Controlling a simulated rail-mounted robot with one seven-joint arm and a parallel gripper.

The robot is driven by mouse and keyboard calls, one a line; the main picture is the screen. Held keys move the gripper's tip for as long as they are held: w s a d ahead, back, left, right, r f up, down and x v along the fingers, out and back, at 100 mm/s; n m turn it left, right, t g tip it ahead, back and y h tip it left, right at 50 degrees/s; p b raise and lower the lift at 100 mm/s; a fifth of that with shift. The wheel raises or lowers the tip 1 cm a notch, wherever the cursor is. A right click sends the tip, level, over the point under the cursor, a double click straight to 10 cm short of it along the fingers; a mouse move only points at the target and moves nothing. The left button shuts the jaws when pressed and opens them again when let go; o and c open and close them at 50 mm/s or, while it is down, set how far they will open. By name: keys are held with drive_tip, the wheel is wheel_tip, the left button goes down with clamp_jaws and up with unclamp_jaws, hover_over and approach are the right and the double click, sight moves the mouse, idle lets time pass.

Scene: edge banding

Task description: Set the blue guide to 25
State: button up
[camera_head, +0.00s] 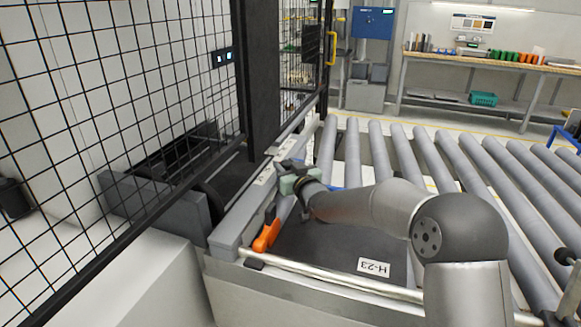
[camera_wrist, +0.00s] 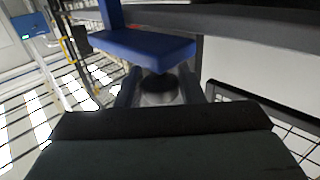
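In the wrist view the blue guide (camera_wrist: 145,48) is a flat blue block with an upright part at its left. A dark round piece (camera_wrist: 158,84) shows just below it. The two fingers of my gripper (camera_wrist: 160,90) stand on either side of this round piece; I cannot tell whether they touch it. In the head view my gripper (camera_head: 293,178) is over the rail beside the rollers. Only a small blue patch (camera_head: 335,188) shows behind my arm there. Pale scale labels (camera_head: 265,176) lie on the rail, too small to read.
An orange handle (camera_head: 267,231) stands on the rail nearer the front. A dark plate (camera_head: 330,250) with an H-23 label (camera_head: 373,267) lies below my arm. Grey rollers (camera_head: 440,160) run to the right. A black mesh fence (camera_head: 110,80) stands at left.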

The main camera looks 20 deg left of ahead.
drive_tip(key=shift+o, duration=1.3)
drive_tip(key=b+v, duration=0.3)
drive_tip(key=v, duration=1.4)
drive_tip(key=shift+d, duration=0.15)
drive_tip(key=shift+s+r, duration=0.15)
